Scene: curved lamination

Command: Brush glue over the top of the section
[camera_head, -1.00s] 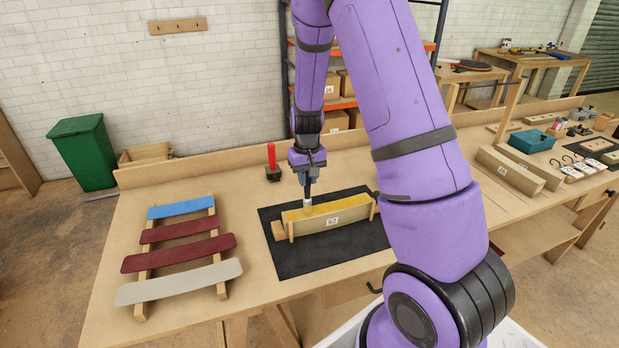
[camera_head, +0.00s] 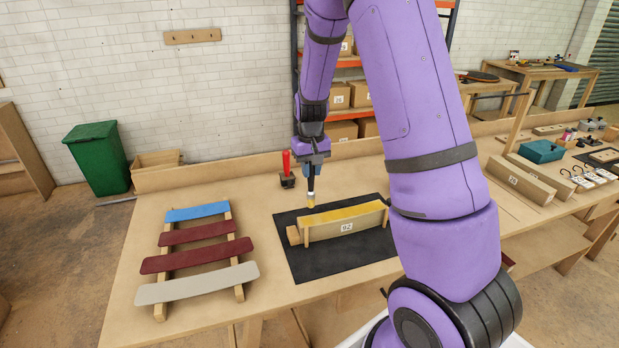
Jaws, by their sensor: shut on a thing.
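The section is a long, gently curved block (camera_head: 347,228) with a yellow top and a label reading 92. It lies on a black mat (camera_head: 316,264) between wooden end pieces. My gripper (camera_head: 311,174) is shut on an upright brush (camera_head: 311,193) with a dark handle, pale collar and yellowish bristles. The bristles are at the left end of the section, seemingly just above or behind its top edge. I cannot tell whether they touch it. The yellow runs along most of the visible top. My arm passes close to the section's right end.
A red-handled tool (camera_head: 286,166) stands on the bench behind the mat, left of the brush. A wooden rack (camera_head: 240,292) with blue, dark red and grey curved pieces lies at left. Pale beams (camera_head: 528,179) and a teal box (camera_head: 541,151) are at right.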

